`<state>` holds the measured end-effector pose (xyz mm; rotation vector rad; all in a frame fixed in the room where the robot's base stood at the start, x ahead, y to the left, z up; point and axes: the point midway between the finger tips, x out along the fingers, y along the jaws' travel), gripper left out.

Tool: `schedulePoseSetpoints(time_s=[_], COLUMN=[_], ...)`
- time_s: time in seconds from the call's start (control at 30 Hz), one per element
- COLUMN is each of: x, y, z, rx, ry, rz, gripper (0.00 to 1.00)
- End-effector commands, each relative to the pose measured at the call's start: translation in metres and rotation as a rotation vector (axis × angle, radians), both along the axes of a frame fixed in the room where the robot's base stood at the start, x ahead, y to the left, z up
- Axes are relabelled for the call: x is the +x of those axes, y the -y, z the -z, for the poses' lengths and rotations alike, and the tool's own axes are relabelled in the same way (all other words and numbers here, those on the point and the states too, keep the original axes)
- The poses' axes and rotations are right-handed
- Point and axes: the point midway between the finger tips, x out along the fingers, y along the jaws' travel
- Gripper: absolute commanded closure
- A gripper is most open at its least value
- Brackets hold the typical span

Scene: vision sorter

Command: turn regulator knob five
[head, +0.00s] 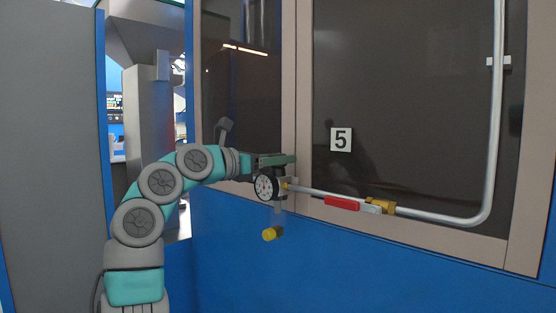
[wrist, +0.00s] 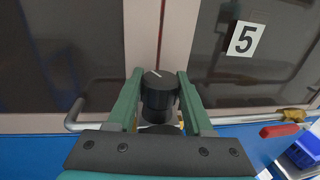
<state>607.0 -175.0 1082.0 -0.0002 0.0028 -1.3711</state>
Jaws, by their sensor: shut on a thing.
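The regulator knob (wrist: 158,92) is black and round with a white line on its top, seen in the wrist view. My gripper (wrist: 160,88) has one green finger on each side of the knob and is shut on it. In the head view my gripper (head: 290,160) reaches the regulator from the left and hides the knob.
A metal pipe (head: 440,216) runs right from the regulator and bends up along the panel. On it are a red lever handle (head: 342,203) and a brass valve (head: 381,206). A blue bin (wrist: 305,148) shows at the lower right of the wrist view.

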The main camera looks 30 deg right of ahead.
Motion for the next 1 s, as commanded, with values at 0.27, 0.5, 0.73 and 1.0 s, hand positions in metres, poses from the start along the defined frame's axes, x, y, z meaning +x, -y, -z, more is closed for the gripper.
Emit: schedulePoseSetpoints(time_s=[0.27, 0.5, 0.73, 1.0], x=[-0.0013, -0.0009, -0.0002, -0.0005], y=[0.0014, 0.0006, -0.0004, -0.0063], z=[-0.002, -0.0024, -0.0018, -0.0015], rx=[-0.003, -0.004, -0.003, -0.003], ry=[0.002, 0.003, 0.002, 0.002], rz=[0.006, 0.004, 0.002, 0.0], gripper=[1.0, 0.36, 0.19, 0.19])
